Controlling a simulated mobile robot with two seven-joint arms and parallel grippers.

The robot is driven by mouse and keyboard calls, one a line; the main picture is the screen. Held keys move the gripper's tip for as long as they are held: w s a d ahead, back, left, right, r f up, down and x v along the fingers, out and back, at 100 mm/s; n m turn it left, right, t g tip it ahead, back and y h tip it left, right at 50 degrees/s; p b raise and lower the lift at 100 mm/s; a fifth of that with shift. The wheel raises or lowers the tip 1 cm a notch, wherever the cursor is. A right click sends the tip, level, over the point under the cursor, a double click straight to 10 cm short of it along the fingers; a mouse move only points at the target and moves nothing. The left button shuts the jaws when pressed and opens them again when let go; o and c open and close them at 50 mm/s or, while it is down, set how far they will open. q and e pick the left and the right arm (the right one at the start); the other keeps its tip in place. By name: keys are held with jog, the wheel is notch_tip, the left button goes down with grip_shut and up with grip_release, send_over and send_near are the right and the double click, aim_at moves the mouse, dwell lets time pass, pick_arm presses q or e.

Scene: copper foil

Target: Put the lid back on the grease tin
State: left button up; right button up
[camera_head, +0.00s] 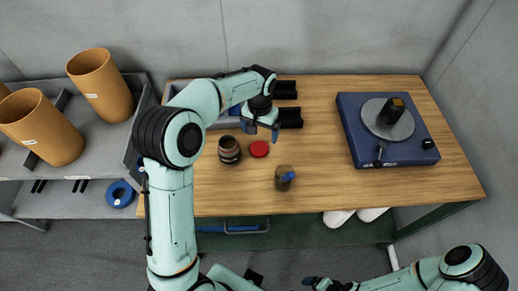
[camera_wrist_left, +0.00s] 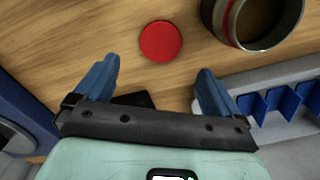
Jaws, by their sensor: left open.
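The red round lid (camera_head: 259,149) lies flat on the wooden table. In the left wrist view the lid (camera_wrist_left: 160,41) is just beyond my fingertips, roughly centred between them. The grease tin (camera_head: 229,150) stands upright to the left of the lid, apart from it. The left wrist view shows the tin (camera_wrist_left: 222,22) with no lid on, a red band and a dark inside. My left gripper (camera_head: 262,132) is open and empty, on the far side of the lid; its fingers also show in the left wrist view (camera_wrist_left: 158,70). My right gripper (camera_head: 318,283) is at the bottom edge, too small to read.
A brown container with a blue patch (camera_head: 284,178) stands right of the lid, towards the front edge. A blue turntable-like device (camera_head: 357,125) is at the right. Black bins (camera_head: 289,116) and a grey tray with blue dividers (camera_wrist_left: 290,88) lie behind.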

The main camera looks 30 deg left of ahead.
aim_at(260, 147)
pick_arm(q)
jog(key=shift+f, duration=1.1)
notch_tip(260, 147, down, 5)
jog(key=shift+s+f, duration=0.1)
jog(key=c, duration=1.1)
